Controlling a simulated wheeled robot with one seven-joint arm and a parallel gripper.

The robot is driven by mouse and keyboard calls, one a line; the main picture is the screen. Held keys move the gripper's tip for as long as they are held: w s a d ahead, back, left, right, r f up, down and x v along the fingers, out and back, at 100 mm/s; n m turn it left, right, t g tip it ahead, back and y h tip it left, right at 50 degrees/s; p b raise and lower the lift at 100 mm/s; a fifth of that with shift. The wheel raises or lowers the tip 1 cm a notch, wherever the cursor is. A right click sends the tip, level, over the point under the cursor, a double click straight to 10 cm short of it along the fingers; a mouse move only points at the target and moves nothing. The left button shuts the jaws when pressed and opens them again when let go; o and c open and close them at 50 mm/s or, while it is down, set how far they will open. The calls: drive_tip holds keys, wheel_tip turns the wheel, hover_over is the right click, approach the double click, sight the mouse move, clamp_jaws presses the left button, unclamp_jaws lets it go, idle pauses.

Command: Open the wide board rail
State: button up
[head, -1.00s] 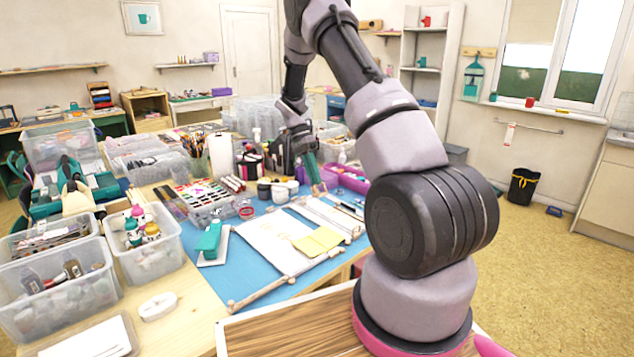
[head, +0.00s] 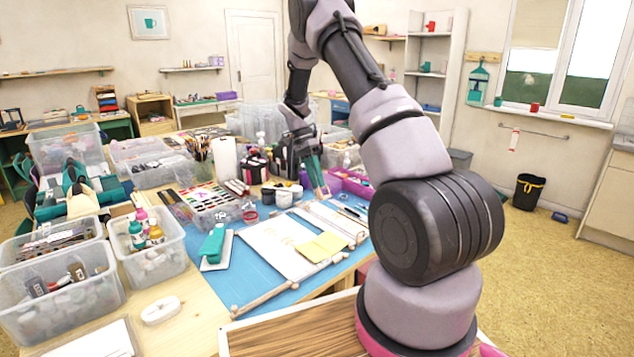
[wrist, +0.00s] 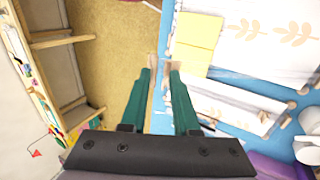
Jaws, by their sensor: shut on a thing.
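A wide white board (head: 280,245) with wooden rails lies on the blue mat (head: 224,287). Its leaf-printed sheet also shows in the wrist view (wrist: 262,50), top right. A yellow sheet (head: 322,246) lies on its right part. A narrower white board with wooden rails (head: 325,217) lies just behind it. My gripper (head: 326,192) points down near the far end of this narrower board. In the wrist view, my gripper's green fingers (wrist: 161,70) straddle a small wooden piece by the table edge. The fingers partly hide it, so which rail it belongs to is unclear.
Clear bins (head: 150,250) fill the table's left side. Open floor (head: 540,265) lies to the right.

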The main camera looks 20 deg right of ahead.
drive_tip(key=v, duration=1)
drive_tip(key=shift+w, duration=0.1)
drive_tip(key=shift+c, duration=0.4)
